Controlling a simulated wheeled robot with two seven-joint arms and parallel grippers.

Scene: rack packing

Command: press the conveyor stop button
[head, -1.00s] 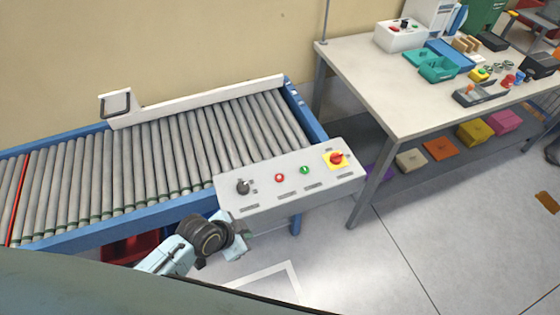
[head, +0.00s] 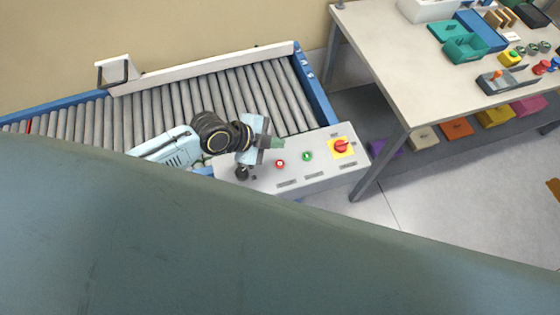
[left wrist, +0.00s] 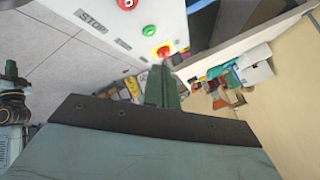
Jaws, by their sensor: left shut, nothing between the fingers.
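The grey control panel (head: 320,176) stands at the conveyor's near right end. On it are a red round button (head: 280,163), a green button (head: 307,156) and a red knob on a yellow plate (head: 340,147). A STOP label (left wrist: 92,20) shows near the red button (left wrist: 127,4) in the left wrist view. My left gripper (head: 277,143) is shut and empty. Its fingertips hang over the panel's back edge, just behind the red button, apart from it as far as I can tell.
The roller conveyor (head: 180,104) runs left behind the panel, with a white side guard (head: 205,68). A black knob (head: 242,173) stands on the panel's left end, close below my gripper. A table (head: 400,65) with bins and parts is at the right.

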